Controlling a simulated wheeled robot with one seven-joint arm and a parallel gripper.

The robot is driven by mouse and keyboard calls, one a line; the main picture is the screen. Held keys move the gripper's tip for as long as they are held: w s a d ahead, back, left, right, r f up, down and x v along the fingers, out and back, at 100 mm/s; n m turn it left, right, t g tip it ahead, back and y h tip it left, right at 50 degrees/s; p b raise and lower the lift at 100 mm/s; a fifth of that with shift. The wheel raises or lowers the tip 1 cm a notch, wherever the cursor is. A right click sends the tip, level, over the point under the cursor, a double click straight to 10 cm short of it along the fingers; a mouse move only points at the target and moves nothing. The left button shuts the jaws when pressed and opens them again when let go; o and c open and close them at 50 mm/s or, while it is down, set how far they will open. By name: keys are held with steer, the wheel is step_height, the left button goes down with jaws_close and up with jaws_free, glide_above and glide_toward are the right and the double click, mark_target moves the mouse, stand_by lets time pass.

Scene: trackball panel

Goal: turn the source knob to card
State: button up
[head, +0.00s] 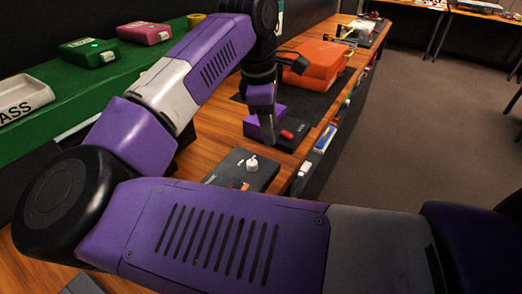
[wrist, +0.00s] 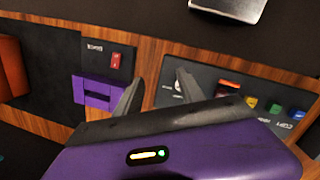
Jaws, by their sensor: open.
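The knob is white and stands on a dark panel (head: 228,172) in the head view; the white knob (head: 252,163) has a pointed top. In the wrist view a small white part of the knob (wrist: 179,86) shows beside my right finger, which hides the rest. Its pointing direction and the label card cannot be read. My gripper (wrist: 160,90) is open, with the left finger over the wood strip and the right finger over the knob's panel. In the head view my gripper's purple end hangs above the neighbouring panel, its fingertips unclear. No contact with the knob can be made out.
A red rocker switch (head: 287,133) sits on the neighbouring dark panel, beside a purple block (wrist: 97,92). Several coloured buttons (wrist: 250,102) line the knob's panel. An orange case (head: 318,62) stands farther back. A green shelf (head: 95,82) with boxes runs along the left.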

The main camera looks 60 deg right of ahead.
mark_target(253, 162)
steer(key=a, duration=0.1)
steer(key=w+a+m+y, duration=0.1)
steer(key=w+a+f+y, duration=0.1)
steer(key=a, duration=0.1)
steer(key=shift+w+m+t, duration=0.25)
steer(key=shift+m+t, duration=0.05)
steer(key=shift+t, duration=0.1)
steer(key=shift+f+p, duration=0.3)
steer(key=shift+f, duration=3.55)
steer(key=shift+c, duration=0.3)
jaws_close()
